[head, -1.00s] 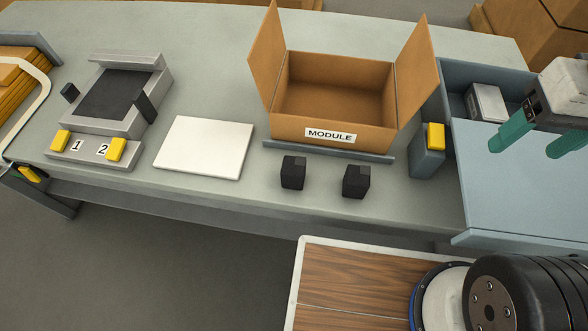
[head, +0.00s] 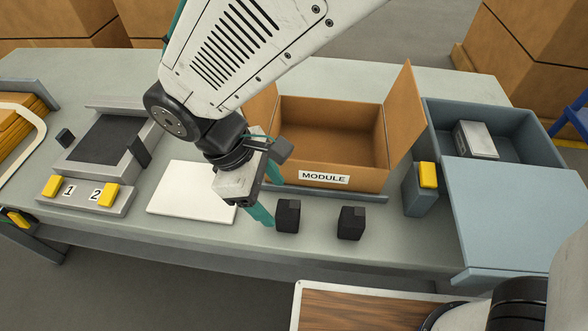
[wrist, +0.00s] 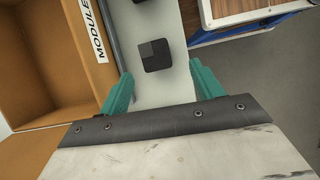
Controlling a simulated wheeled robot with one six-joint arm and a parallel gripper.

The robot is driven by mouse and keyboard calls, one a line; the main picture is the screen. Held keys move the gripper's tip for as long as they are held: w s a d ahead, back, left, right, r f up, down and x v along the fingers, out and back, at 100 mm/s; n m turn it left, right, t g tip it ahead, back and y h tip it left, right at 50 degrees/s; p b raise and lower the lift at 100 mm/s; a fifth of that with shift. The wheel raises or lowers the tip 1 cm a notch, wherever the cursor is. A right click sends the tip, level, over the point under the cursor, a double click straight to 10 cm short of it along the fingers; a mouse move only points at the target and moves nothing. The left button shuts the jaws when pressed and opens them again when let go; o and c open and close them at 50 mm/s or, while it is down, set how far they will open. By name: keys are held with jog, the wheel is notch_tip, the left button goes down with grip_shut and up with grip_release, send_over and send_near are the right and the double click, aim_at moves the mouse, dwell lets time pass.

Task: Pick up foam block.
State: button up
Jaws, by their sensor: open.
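Two dark blocks that look like foam stand on the bench in front of the cardboard box: a left block (head: 288,215) and a right block (head: 351,222). I cannot tell which is meant. My gripper (head: 266,200) is open and empty, with teal fingers, just left of the left block. In the wrist view one dark block (wrist: 154,55) lies ahead of the spread fingers (wrist: 160,90), apart from them; it appears to be the left one, with a lighter grey patch at one corner.
The open cardboard box (head: 370,180), labelled MODULE, stands behind the blocks. A white panel (head: 180,205) lies to the left, near a grey fixture (head: 85,195) with yellow parts. A blue-grey bin (head: 535,150) and a post with a yellow top (head: 428,176) are at right.

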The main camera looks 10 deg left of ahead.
aim_at(282, 208)
jog(key=shift+w+d+f, duration=0.1)
jog(key=shift+w+d, duration=0.05)
jog(key=x, duration=0.7)
jog(key=shift+w+f, duration=0.1)
jog(key=shift+f, duration=0.15)
jog(key=c, duration=1)
